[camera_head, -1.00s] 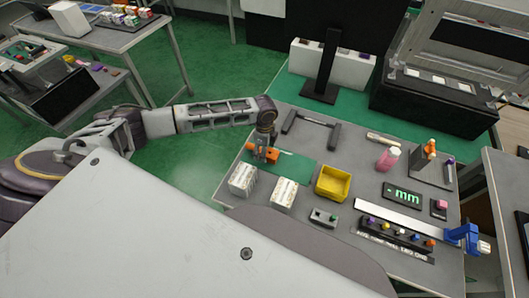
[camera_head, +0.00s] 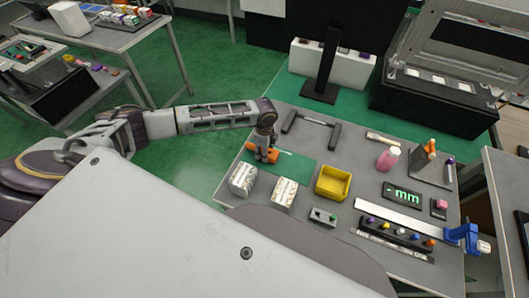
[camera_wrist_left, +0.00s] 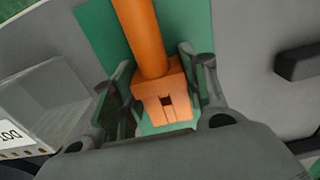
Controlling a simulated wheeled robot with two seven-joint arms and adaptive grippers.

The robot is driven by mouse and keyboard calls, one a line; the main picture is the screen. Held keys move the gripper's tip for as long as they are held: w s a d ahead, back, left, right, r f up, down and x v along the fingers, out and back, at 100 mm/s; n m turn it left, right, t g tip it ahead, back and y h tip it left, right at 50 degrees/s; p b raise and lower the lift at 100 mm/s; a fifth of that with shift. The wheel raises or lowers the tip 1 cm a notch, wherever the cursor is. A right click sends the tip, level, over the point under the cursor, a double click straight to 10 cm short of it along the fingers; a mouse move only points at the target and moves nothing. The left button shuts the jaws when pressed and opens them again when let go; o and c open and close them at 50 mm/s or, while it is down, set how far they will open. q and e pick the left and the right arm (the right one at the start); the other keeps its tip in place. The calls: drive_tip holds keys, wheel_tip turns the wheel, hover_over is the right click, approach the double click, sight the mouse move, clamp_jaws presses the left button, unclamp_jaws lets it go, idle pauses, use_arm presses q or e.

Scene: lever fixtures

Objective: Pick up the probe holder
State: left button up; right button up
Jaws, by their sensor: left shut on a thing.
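The orange probe holder (camera_head: 272,155) is at the left end of the table, over the green mat (camera_head: 295,166). In the left wrist view the orange holder (camera_wrist_left: 160,88) shows as a round bar joined to a block with a small notch. My left gripper (camera_head: 262,147) reaches down onto it, and its fingers stand on both sides of the block in the wrist view (camera_wrist_left: 164,80). It is shut on the holder. I cannot tell whether the holder is clear of the mat. The gripper hides part of it in the head view. My right gripper is not in view.
Two white boxes (camera_head: 243,180) (camera_head: 285,193) stand close in front of the mat. A yellow bin (camera_head: 333,184) is to their right. A dark U-shaped bracket (camera_head: 312,122) lies behind the mat.

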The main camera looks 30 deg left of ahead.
use_arm(q)
drive_tip(key=shift+c, duration=1)
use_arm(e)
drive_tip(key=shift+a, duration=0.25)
use_arm(q)
drive_tip(key=shift+r, duration=0.1)
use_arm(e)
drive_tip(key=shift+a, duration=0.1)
use_arm(q)
drive_tip(key=shift+r, duration=4.95)
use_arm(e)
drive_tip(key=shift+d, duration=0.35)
use_arm(q)
drive_tip(key=shift+f, duration=0.2)
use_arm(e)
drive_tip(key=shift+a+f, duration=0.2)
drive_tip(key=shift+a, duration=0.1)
use_arm(q)
drive_tip(key=shift+d+f+b, duration=0.1)
drive_tip(key=shift+f+b, duration=0.1)
drive_tip(key=shift+b, duration=0.2)
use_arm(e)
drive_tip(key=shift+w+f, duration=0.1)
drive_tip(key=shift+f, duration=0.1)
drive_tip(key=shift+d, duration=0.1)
